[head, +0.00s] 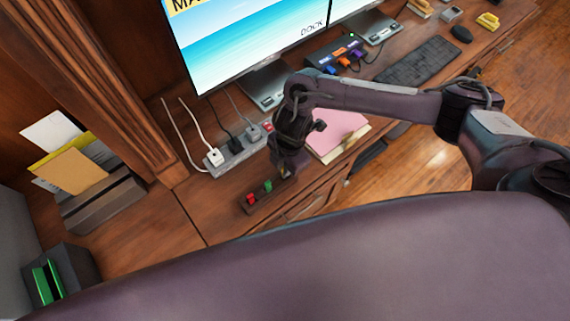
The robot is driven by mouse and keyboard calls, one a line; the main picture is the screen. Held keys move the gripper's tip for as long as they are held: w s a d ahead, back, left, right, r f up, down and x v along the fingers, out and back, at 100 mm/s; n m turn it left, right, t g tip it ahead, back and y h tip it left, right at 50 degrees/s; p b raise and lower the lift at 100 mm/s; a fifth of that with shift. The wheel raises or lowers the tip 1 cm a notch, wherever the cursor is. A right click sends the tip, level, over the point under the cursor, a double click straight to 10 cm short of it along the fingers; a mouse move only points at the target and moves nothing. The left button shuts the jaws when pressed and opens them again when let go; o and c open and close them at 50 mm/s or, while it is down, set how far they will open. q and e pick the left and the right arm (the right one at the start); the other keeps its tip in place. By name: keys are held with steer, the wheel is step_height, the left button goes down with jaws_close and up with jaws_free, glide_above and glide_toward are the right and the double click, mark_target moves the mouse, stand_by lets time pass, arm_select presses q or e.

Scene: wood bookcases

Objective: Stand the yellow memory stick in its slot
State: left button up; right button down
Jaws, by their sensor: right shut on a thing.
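A small dark wood holder (258,204) lies near the desk's front edge. A red stick (251,199) and a green stick (267,186) stand upright in it. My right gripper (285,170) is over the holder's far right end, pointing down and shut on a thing. A small yellowish patch shows between its fingertips, which fits the yellow memory stick (284,172). The stick is mostly hidden by the fingers. I cannot tell whether its lower end is in a slot or just above it. My left gripper is not in view.
A power strip (238,152) with plugs and cables lies behind the holder. A pink folder (338,130) is just right of my gripper. The monitor stand (264,88), a hub with colored plugs (337,52) and a keyboard (418,62) are farther back. The desk left of the holder is clear.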

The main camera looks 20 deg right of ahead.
steer(key=shift+f+b, duration=0.65)
steer(key=shift+f, duration=0.5)
steer(key=c, duration=1.4)
jaws_free()
steer(key=shift+r, duration=0.1)
steer(key=shift+c, duration=0.2)
step_height(320, 180, up, 8)
steer(key=shift+w+d, duration=0.2)
steer(key=shift+d, duration=0.25)
steer(key=shift+f, duration=0.2)
